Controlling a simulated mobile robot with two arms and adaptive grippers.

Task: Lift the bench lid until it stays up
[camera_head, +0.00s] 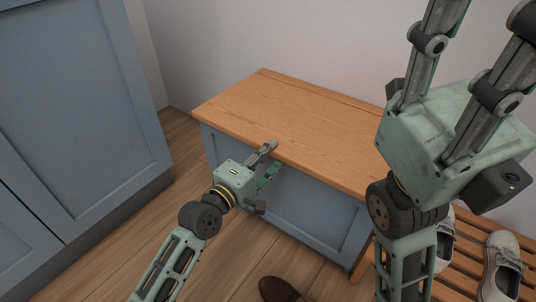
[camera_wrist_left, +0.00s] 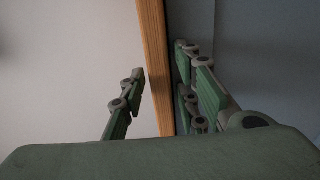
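The bench has a wooden lid (camera_head: 290,112) that lies flat and closed on a blue-grey body (camera_head: 310,218). My left gripper (camera_head: 272,156) is at the lid's front edge, near the middle. In the left wrist view the lid's edge (camera_wrist_left: 156,70) is a narrow wooden strip running between the open fingers of the left gripper (camera_wrist_left: 160,90). One finger is on the lid's upper side with a gap to the wood. The other is on the lower side, close to the edge; contact is unclear. My right gripper (camera_head: 478,60) is raised at the right, fingers apart, tips out of frame.
A blue cabinet (camera_head: 75,100) stands at the left. A slatted wooden rack (camera_head: 455,265) with pale shoes (camera_head: 500,262) is at the right. A brown shoe (camera_head: 280,289) lies on the floor in front. The wall (camera_head: 260,35) is behind the bench.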

